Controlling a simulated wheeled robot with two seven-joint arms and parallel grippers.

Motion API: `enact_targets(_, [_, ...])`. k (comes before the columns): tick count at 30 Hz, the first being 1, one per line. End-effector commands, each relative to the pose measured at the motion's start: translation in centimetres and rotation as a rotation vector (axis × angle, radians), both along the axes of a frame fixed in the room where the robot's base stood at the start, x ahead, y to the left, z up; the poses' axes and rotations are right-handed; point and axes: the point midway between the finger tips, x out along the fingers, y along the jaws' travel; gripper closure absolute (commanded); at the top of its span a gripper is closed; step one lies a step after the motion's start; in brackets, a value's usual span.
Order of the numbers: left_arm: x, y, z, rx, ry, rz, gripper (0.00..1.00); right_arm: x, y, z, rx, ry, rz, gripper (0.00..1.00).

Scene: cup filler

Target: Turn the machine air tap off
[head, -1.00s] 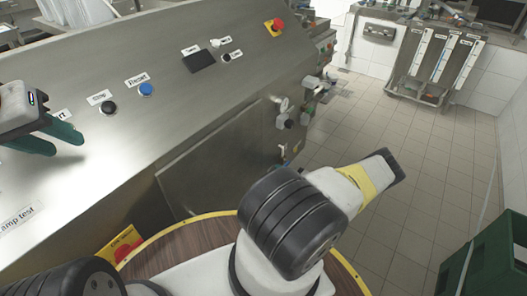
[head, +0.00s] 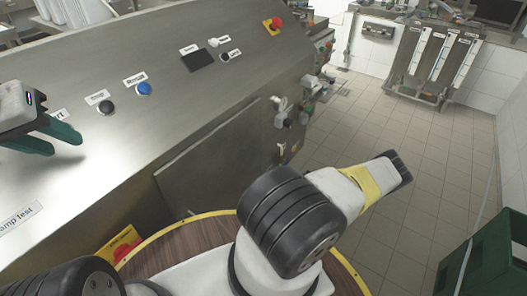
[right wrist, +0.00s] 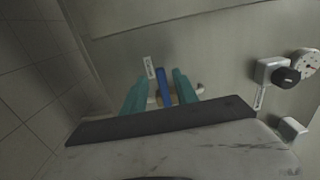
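A blue lever handle (right wrist: 162,86), which looks like the air tap, shows in the right wrist view on the machine's metal panel beside a small white label (right wrist: 149,67). My right gripper (right wrist: 160,84) is open, its teal fingers on either side of the blue handle. Gaps show between the handle and both fingers, and I cannot tell how deep it sits between them. My left gripper (head: 66,141) is open and empty over the machine's sloped top panel. My right gripper is hidden in the head view.
The machine front (head: 215,160) carries knobs and fittings at its right end. A black knob (right wrist: 286,77) and a gauge (right wrist: 307,63) are right of the right gripper. A green crate (head: 495,255) stands at lower right. The tiled floor between is clear.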

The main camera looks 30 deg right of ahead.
Motion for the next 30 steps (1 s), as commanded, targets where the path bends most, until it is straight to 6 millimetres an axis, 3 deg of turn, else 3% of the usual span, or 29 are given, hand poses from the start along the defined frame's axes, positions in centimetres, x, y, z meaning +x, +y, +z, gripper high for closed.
enact_targets(3, [0.0, 0.0, 0.0, 0.000, 0.000, 0.000, 0.64, -1.9, -1.0, 0.0, 0.000, 0.001, -0.002, 0.65])
enact_targets(9, [0.0, 0.0, 0.0, 0.000, 0.000, 0.000, 0.64, -3.5, -1.9, 0.0, -0.001, 0.000, 0.000, 0.65])
enact_targets(30, [0.0, 0.0, 0.0, 0.000, 0.000, 0.000, 0.64, -3.7, -1.9, 0.0, 0.000, 0.001, 0.000, 0.65])
